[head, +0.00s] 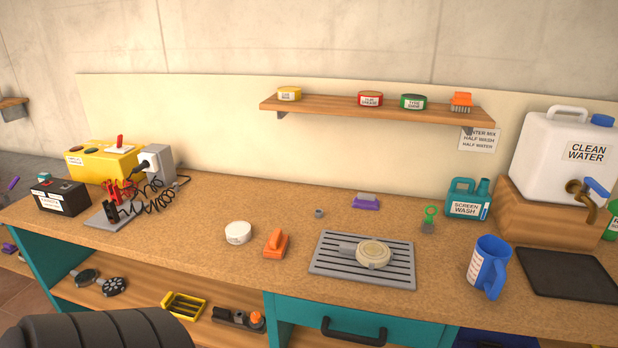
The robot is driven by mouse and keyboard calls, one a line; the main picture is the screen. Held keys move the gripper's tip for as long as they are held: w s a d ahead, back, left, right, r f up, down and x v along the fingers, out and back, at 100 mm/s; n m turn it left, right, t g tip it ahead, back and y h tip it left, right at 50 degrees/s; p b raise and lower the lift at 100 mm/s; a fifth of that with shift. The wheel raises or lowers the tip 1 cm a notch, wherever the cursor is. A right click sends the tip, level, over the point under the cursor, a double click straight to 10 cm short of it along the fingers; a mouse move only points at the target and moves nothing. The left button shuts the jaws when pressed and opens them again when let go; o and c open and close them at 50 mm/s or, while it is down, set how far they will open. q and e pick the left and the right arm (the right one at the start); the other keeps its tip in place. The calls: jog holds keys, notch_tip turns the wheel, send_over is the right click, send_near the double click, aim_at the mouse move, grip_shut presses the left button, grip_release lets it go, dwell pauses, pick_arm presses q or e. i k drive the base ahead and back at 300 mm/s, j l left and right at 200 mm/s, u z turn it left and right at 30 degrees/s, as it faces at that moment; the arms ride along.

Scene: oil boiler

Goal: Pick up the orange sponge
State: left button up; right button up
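An orange block with a raised grip (275,243) lies on the brown workbench (200,215), left of the grey slatted tray (330,265). It looks like a sponge or applicator, but its material is hard to tell. A second orange item (461,102) with a pale label sits at the right end of the wall shelf (370,108); it may be a brush or a sponge. Neither gripper shows in the head view.
A round beige piece (373,254) rests on the tray. A blue jug (488,267) stands to the right. A black ribbed shape (100,330) fills the lower left.

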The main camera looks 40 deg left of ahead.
aim_at(276, 247)
jog(key=u, duration=1.65)
